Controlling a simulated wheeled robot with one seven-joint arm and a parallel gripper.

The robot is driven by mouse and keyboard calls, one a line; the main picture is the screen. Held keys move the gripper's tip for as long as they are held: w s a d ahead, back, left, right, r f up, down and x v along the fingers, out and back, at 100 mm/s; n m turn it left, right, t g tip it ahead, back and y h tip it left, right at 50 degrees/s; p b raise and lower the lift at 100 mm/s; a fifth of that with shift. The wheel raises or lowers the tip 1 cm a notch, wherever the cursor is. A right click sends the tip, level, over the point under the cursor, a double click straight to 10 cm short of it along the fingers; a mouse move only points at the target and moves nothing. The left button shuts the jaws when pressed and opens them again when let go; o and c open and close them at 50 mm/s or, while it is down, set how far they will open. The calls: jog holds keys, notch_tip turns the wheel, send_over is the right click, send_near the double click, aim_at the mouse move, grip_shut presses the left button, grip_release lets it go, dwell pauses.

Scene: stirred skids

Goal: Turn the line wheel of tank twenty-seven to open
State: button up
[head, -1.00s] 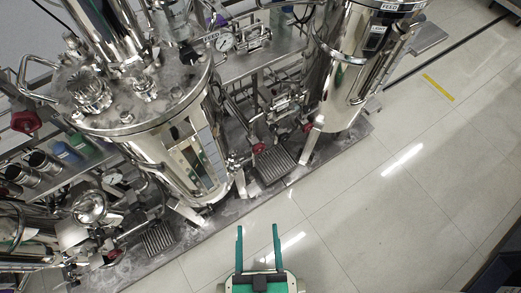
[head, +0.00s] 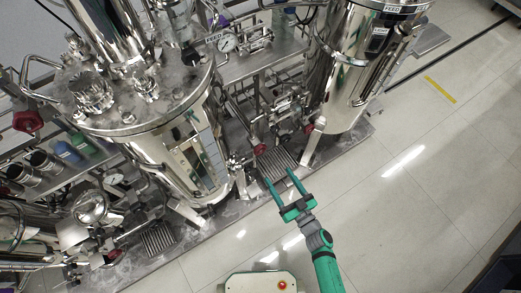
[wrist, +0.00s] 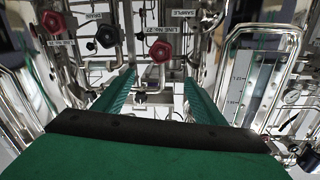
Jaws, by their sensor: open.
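In the wrist view a red wheel (wrist: 160,49) sits on the pipework straight ahead, just above the gap between my fingertips. A label by it (wrist: 156,30) appears to read "LINE No. 27". My gripper (wrist: 160,78) is open and empty, its two green fingers pointing at the pipes, apart from the wheel. In the head view my gripper (head: 278,176) is over the front edge of the skid. Small red wheels show beyond it, one at left (head: 260,149) and one at right (head: 308,127); I cannot tell for certain which is the labelled one.
A black wheel (wrist: 108,36) and another red wheel (wrist: 53,22) are left of the labelled wheel. Large steel tanks stand left (head: 150,150) and right (head: 340,85) of the pipework. The pale floor (head: 400,210) is clear at right.

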jog(key=y, duration=0.1)
send_near(261, 151)
jog(key=shift+m, duration=0.3)
jog(key=x, duration=1)
jog(key=shift+f, duration=0.15)
jog(key=shift+w, duration=0.15)
jog(key=c, duration=1)
